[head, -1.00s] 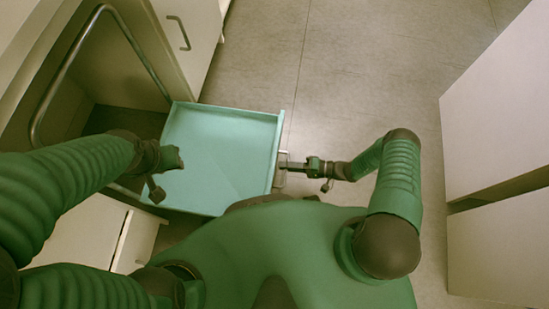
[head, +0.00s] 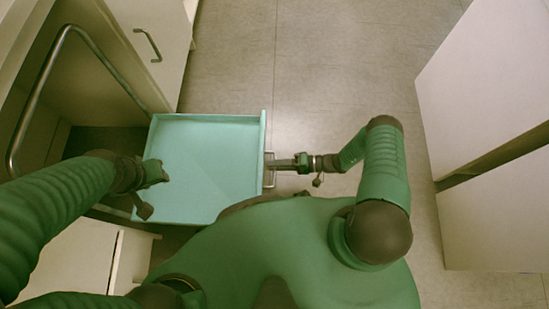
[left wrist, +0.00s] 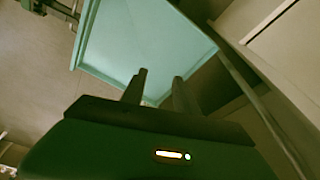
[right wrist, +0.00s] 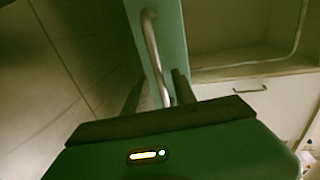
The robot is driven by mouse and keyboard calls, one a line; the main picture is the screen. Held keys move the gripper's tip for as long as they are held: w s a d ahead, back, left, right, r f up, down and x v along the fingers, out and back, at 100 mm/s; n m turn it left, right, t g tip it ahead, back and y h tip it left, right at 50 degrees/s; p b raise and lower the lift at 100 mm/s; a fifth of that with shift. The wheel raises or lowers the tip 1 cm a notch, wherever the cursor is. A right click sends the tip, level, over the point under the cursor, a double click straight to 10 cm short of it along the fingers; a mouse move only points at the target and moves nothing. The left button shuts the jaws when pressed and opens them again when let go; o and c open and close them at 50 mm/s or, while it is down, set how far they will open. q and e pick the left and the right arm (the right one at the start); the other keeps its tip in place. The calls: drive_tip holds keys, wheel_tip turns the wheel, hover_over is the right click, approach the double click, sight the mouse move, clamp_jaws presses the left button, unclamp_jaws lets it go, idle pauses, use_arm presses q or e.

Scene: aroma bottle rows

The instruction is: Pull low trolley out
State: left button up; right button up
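The low trolley (head: 205,165) is a shallow teal tray, empty inside, standing out from a cabinet recess at the left. A metal bar handle (head: 269,180) sits on its right side. My right gripper (head: 276,163) is at this handle. In the right wrist view the handle (right wrist: 152,45) runs between the two fingers, which stand apart with gaps around the bar. My left gripper (head: 158,172) shows above the left part of the tray. In the left wrist view its fingers are apart and empty, with the tray (left wrist: 140,45) beyond them.
A bent metal rail (head: 42,85) frames the recess. A white cabinet with a handle (head: 148,45) stands behind the tray, and a white drawer unit (head: 75,255) in front of it. White cabinets (head: 490,85) stand at the right. Grey floor (head: 330,75) lies clear between.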

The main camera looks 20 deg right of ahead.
drive_tip(key=p+v, duration=0.2)
drive_tip(key=v, duration=1.4)
drive_tip(key=shift+d, duration=0.25)
